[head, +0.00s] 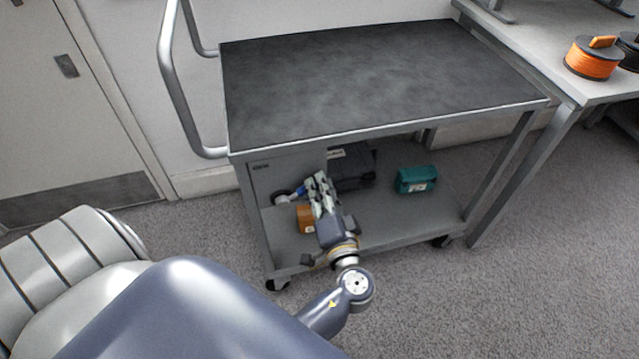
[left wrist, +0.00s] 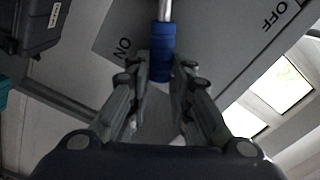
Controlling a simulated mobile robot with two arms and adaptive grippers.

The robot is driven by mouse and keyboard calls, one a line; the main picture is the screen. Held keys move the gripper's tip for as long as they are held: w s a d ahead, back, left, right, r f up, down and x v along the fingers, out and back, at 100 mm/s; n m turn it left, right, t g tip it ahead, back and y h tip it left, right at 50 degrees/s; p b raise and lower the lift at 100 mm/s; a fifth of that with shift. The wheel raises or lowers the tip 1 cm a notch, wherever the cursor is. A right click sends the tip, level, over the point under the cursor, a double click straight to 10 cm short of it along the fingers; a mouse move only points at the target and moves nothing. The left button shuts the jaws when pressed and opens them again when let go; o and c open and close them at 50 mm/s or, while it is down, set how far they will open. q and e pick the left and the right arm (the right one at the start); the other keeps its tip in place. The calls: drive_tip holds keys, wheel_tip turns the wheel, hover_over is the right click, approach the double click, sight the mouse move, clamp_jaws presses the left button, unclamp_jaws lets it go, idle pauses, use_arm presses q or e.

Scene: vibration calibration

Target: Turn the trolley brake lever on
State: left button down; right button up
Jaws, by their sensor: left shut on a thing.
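The trolley (head: 245,139) has a dark top, a grey frame and a lower shelf. Its brake lever (left wrist: 161,45) has a metal rod and a blue grip; in the left wrist view it crosses a grey panel (left wrist: 215,45) marked ON at left and OFF at upper right. The lever's blue part also shows in the head view (head: 297,191), beside my gripper. My left gripper (head: 320,187) reaches in under the trolley top, its fingers shut on the blue grip's end, as the left wrist view shows (left wrist: 160,85). The lever lies nearer ON than OFF. My right gripper is not in view.
An orange-brown box (head: 305,218) stands close to the gripper on the lower shelf. A dark case (head: 352,168) and a teal box (head: 416,179) are farther in. The trolley top is clear. A workbench (head: 548,58) with an orange spool (head: 592,60) adjoins the right.

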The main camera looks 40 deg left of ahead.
use_arm(q)
drive_tip(key=c, duration=1.4)
unclamp_jaws()
drive_tip(key=shift+c, duration=0.2)
drive_tip(key=v, duration=0.7)
drive_tip(key=shift+s+d, duration=0.2)
